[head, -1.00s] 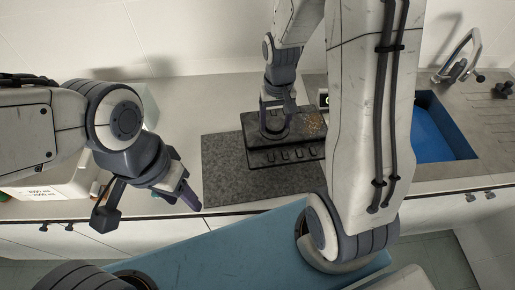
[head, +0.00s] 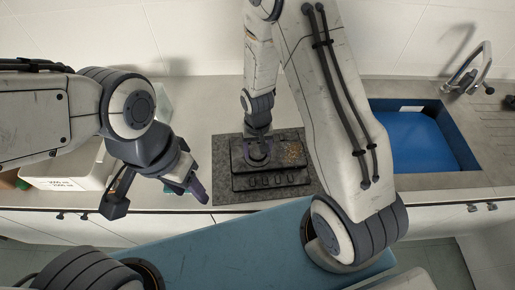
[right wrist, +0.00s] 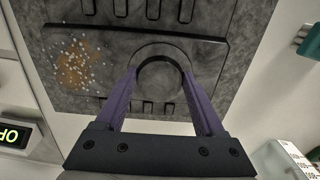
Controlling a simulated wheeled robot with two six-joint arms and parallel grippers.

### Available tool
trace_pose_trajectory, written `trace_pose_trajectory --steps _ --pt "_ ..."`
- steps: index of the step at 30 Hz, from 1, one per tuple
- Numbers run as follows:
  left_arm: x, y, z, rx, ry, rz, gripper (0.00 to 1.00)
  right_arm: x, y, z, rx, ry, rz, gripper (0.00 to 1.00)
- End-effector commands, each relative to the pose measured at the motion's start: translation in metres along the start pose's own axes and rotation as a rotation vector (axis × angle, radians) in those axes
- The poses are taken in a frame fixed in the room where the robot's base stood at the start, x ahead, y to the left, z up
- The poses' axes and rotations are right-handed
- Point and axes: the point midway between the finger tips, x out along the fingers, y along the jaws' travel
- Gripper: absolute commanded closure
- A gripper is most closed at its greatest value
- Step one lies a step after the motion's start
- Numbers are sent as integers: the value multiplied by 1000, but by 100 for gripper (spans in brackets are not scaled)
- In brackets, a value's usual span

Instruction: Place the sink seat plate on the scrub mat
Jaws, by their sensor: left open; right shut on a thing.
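The sink seat plate (head: 290,178) is a dark, worn slab with slots, a raised round ring and a rusty, white-speckled patch. It lies over the grey speckled scrub mat (head: 228,194), with mat showing around it. My right gripper (head: 258,160) is shut on the plate at its ring. The right wrist view shows the purple fingers (right wrist: 160,88) on both sides of the ring, the plate (right wrist: 110,48) and the mat (right wrist: 246,40) beyond. I cannot tell whether the plate touches the mat. My left gripper (head: 198,190) is open and empty, left of the mat.
A sink with a blue basin (head: 415,140) and a tap (head: 468,70) is at the right. A white labelled box (head: 65,180) stands at the left behind my left arm. A flat blue panel (head: 235,240) lies in front of the counter. Counter between mat and sink is partly hidden by my right arm.

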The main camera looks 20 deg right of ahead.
Motion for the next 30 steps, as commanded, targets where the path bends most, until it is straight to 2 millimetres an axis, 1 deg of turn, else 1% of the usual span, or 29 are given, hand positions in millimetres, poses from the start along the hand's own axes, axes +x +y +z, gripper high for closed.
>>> trace_pose_trajectory --steps 7,11,12,13,14,20,23,25,28,30 --pt "0 0 0 0 0 0 50 0 0 -1 0 3 -1 100" --pt "4 0 0 0 0 0 50 4 0 -1 0 2 -1 100" --pt "3 0 0 0 0 0 50 4 0 0 0 1 0 18" --pt "2 0 0 0 0 0 50 3 0 0 0 1 0 6" --pt "2 0 0 0 0 0 50 3 0 0 0 1 0 0" --pt "2 0 0 -1 0 0 50 3 0 0 0 1 0 0" --pt "-1 0 0 0 0 0 50 -1 0 0 0 1 0 0" --pt "2 0 0 0 0 0 50 -4 0 -1 0 3 -1 0" --pt "6 0 0 -1 0 0 50 -15 0 -2 1 5 -2 0" --pt "10 -1 1 -1 0 0 50 -27 0 -2 1 8 -3 0"
